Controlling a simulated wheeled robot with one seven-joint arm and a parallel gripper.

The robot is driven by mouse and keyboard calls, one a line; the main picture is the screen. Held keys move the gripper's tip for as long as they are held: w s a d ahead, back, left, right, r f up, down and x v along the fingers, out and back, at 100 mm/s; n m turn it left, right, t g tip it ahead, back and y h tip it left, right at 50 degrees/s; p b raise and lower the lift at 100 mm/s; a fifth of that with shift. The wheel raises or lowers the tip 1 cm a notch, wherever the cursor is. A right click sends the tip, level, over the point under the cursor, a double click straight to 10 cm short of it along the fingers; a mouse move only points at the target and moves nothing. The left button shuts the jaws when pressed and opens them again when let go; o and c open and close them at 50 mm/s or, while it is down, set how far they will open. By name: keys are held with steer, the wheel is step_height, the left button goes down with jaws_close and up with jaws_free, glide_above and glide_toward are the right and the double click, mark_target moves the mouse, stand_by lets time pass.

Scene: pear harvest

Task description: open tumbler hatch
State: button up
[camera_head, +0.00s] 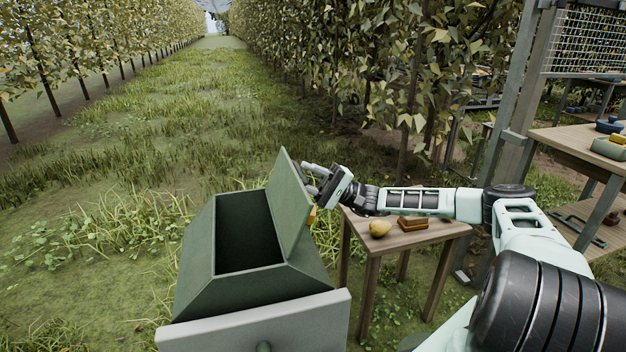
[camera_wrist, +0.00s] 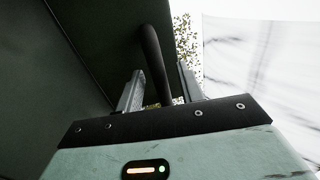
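The green tumbler (camera_head: 205,262) stands in the lower middle of the head view, its dark opening uncovered. Its hatch (camera_head: 288,205) is swung up along the right side of the opening and stands steeply. My gripper (camera_head: 313,178) is at the outer right face of the hatch, near its upper part. In the wrist view, a dark bar-like handle (camera_wrist: 154,58) runs between the two fingers of my gripper (camera_wrist: 160,90). The fingers are apart, with gaps seen beside the bar; firm contact cannot be made out. The hatch panel (camera_wrist: 108,40) fills the upper left there.
A small wooden table (camera_head: 425,236) stands right of the tumbler under my arm, bearing a yellow pear (camera_head: 380,228) and a brown block (camera_head: 412,223). A pale panel (camera_head: 255,325) is in front of the tumbler. A larger workbench (camera_head: 575,140) is at right. Grass at left is open.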

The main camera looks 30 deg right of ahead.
steer(key=b+v, duration=0.1)
steer(key=v, duration=1.6)
steer(key=shift+d+f+b, duration=0.15)
steer(key=shift+d+b, duration=0.05)
steer(key=shift+b, duration=0.2)
steer(key=shift+d, duration=0.1)
